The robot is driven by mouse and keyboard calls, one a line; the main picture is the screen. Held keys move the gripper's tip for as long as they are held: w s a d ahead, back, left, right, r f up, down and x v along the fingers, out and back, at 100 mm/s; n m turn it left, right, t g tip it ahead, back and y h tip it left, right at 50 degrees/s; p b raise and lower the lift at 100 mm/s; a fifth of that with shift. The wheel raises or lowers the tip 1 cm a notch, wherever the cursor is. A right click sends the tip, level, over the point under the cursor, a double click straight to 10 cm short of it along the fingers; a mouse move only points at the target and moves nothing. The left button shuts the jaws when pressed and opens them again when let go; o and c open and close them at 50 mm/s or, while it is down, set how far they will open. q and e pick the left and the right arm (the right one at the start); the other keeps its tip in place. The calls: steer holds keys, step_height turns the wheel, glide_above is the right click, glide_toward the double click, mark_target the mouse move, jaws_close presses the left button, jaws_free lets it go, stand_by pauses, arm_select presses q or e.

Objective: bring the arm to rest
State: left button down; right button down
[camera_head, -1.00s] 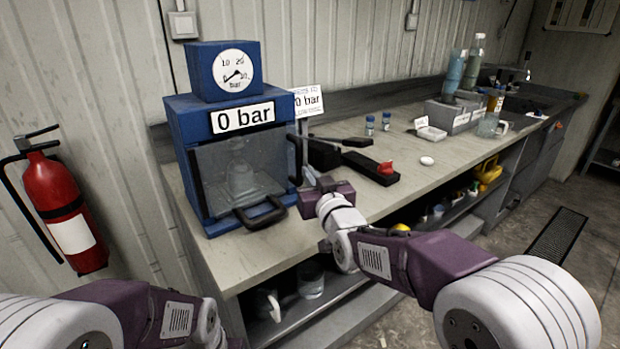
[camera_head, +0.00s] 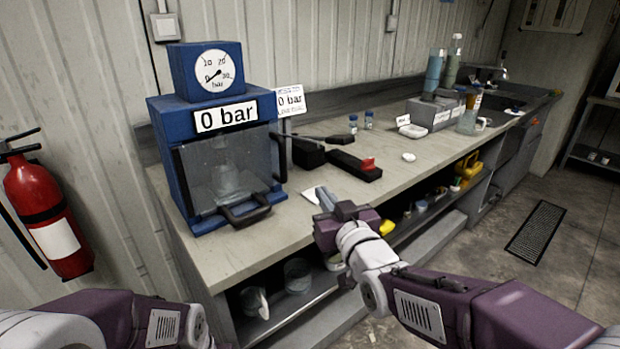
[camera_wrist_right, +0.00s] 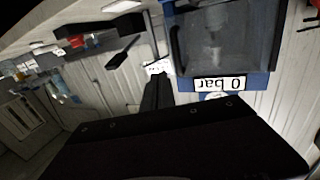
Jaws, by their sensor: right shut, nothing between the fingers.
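My right arm reaches in from the lower right of the head view. Its purple gripper (camera_head: 326,199) is over the bench's front edge, just right of the blue press, apart from it, with grey fingers together and empty. In the right wrist view the dark fingers (camera_wrist_right: 156,92) are closed, with nothing between them. My left arm shows only as links at the lower left of the head view; its gripper is out of view.
The blue press (camera_head: 165,150) has a clear front door (camera_head: 226,172), a dark handle and a "0 bar" display. A black block with a red part (camera_head: 355,166) lies on the bench (camera_head: 245,248). Glassware stands on the shelf below. A fire extinguisher (camera_head: 47,215) hangs left.

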steer(key=s+d+f+m+g+h, duration=0.1)
steer(key=d+f+g+h, duration=0.15)
steer(key=d+f, duration=0.45)
steer(key=s+d+f+m+g+h, duration=0.2)
steer(key=d+f+g, duration=0.2)
steer(key=f, duration=0.7)
steer(key=s+d+f+g, duration=0.1)
steer(key=s+f+g, duration=0.45)
steer(key=s, duration=0.35)
steer(key=s+d+f+g, duration=0.1)
steer(key=s+f+g, duration=0.3)
steer(key=s+f, duration=0.45)
step_height(320, 180, up, 20)
steer(key=s+p, duration=0.1)
steer(key=p, duration=1.8)
steer(key=shift+a+r+m, duration=0.15)
steer(key=shift+m, duration=0.15)
steer(key=shift+h, duration=0.25)
